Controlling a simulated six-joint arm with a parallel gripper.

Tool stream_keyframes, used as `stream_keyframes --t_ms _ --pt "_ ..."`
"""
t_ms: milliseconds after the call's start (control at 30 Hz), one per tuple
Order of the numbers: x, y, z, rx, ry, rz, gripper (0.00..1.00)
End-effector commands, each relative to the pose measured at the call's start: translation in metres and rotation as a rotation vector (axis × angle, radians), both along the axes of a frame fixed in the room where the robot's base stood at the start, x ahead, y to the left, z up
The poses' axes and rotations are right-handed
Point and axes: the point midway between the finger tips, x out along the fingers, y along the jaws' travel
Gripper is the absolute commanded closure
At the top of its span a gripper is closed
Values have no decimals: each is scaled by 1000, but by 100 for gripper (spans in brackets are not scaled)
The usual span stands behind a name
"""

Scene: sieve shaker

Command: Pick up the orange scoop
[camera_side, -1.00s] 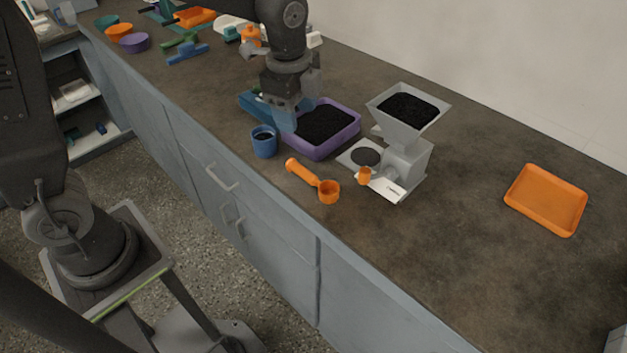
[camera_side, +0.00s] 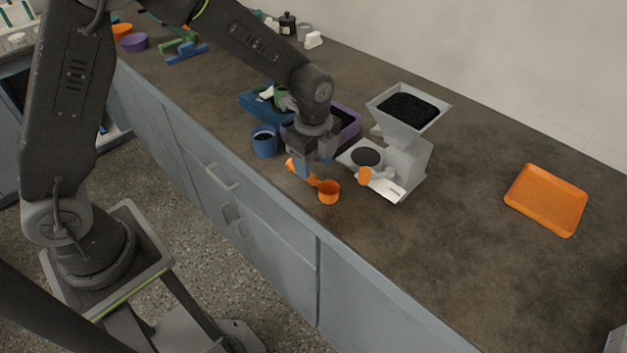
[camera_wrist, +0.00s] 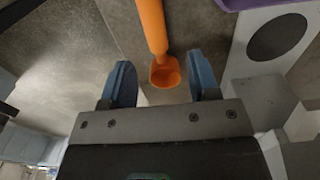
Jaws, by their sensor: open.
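The orange scoop (camera_side: 328,191) lies on the dark counter near its front edge. Its round cup is at the lower right, and its handle runs up and left, partly hidden behind my gripper (camera_side: 309,172) in the side view. My gripper is open and empty, pointing down above the scoop. In the wrist view, the scoop's handle (camera_wrist: 152,25) runs up the picture, and its cup shows between the two blue fingers of my gripper (camera_wrist: 162,82). I see no finger closed on it.
A grey hopper machine (camera_side: 404,150) with an orange knob (camera_side: 365,175) stands just right of the scoop. A blue cup (camera_side: 264,142) and a purple tray (camera_side: 350,124) of dark grains are close behind. An orange tray (camera_side: 546,200) lies far right, with clear counter between.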

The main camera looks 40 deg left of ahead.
Motion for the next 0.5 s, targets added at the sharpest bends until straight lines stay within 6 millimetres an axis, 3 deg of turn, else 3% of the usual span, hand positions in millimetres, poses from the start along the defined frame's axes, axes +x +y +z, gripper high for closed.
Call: stream_keyframes --t_ms 300,500 --pt "-2 -2 -43 1 1 1 45" --pt "-2 -2 -46 1 -1 1 45"
